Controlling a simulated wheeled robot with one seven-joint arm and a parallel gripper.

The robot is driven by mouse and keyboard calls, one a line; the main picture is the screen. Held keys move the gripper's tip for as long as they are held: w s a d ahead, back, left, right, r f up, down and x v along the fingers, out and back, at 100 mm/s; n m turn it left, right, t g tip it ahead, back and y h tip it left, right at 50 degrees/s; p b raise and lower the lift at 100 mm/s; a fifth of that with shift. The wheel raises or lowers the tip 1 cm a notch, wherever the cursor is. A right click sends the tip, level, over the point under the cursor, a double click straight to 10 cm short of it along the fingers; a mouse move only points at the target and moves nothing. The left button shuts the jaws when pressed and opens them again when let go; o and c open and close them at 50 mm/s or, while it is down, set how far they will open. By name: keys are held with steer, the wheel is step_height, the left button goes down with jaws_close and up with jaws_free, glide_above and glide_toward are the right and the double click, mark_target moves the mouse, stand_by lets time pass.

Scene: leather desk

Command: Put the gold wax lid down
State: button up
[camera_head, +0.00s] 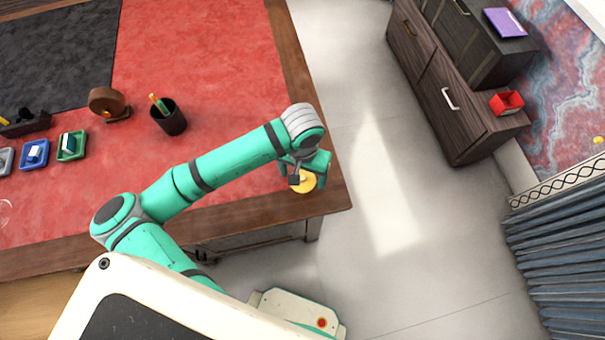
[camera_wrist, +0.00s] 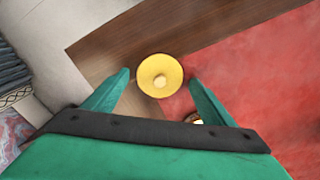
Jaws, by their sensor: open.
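The gold wax lid (camera_wrist: 160,76) is a round yellow disc with a small knob in its middle. It shows in the wrist view just beyond and between my fingertips, over the desk's wooden border and red leather. In the head view the lid (camera_head: 304,182) is at the desk's right front corner, partly hidden by my gripper. My gripper (camera_wrist: 158,80) is open, with one finger on each side of the lid and gaps showing. In the head view my gripper (camera_head: 300,172) is directly above the lid. Whether the lid touches the desk is hard to tell.
The desk (camera_head: 228,75) has a red top with a wooden edge. A pencil cup (camera_head: 169,120), a brown tape roll (camera_head: 106,102) and small trays (camera_head: 71,146) stand farther left. Bare floor lies to the right.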

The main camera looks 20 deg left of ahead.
mark_target(302, 177)
step_height(302, 177, up, 12)
steer(key=shift+r, duration=0.15)
stand_by(0.3)
steer(key=shift+w, duration=0.1)
stand_by(0.4)
